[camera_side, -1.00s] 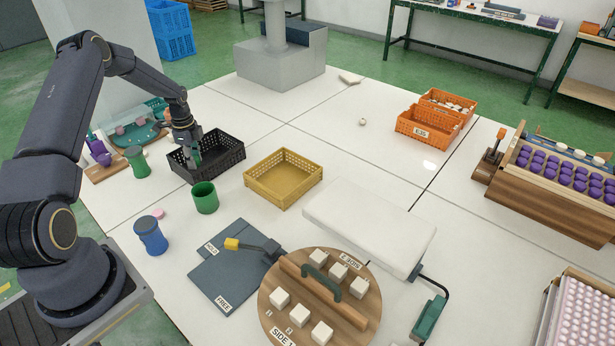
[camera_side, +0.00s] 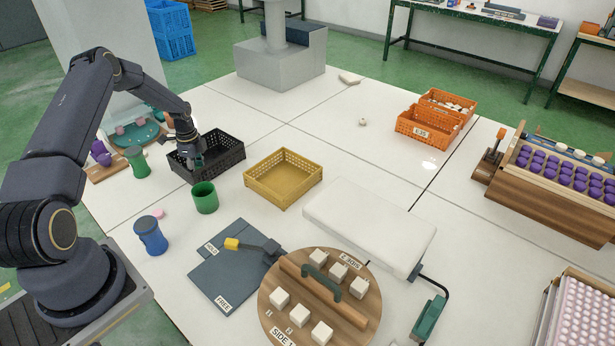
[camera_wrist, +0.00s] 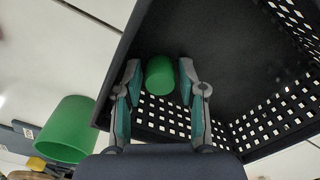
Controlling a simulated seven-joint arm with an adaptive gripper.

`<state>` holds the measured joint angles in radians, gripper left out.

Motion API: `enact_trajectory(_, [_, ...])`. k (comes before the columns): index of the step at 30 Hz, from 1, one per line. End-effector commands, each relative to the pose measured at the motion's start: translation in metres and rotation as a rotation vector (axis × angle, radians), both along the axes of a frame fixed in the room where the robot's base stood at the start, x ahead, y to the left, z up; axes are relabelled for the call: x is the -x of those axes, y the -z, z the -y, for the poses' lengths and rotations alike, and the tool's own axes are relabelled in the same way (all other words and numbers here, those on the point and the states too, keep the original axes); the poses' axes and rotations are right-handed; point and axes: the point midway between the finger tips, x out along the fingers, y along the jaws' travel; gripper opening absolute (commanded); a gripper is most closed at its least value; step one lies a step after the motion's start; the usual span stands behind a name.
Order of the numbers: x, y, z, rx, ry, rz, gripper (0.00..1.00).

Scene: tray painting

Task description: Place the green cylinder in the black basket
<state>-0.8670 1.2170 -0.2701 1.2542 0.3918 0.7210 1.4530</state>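The green cylinder (camera_wrist: 160,76) sits between the two fingertips of my gripper (camera_wrist: 160,84) in the wrist view. The thin dark strips beside it make finger contact hard to see, but the fingers look closed on it. The black basket (camera_side: 228,156) stands on the white table, and my gripper (camera_side: 192,160) reaches down inside it. In the wrist view the dark basket wall and perforated side (camera_wrist: 285,112) surround the cylinder. I cannot tell whether the cylinder touches the basket floor. The side view does not show it clearly.
A green cup (camera_side: 205,198) stands just in front of the basket. A blue container (camera_side: 150,236) stands nearer. Open table lies behind the baskets.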

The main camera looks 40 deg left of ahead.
Motion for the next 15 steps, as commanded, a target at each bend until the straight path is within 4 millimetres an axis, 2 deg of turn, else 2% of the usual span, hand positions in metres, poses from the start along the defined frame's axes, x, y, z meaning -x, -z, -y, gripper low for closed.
enact_trajectory(5, [0.000,-0.003,0.000,-0.001,0.000,0.001,0.40])
enact_trajectory(8, [0.000,-0.014,-0.001,-0.001,0.000,0.002,0.40])
enact_trajectory(15, [0.000,-0.067,-0.001,-0.004,-0.001,0.002,0.40])
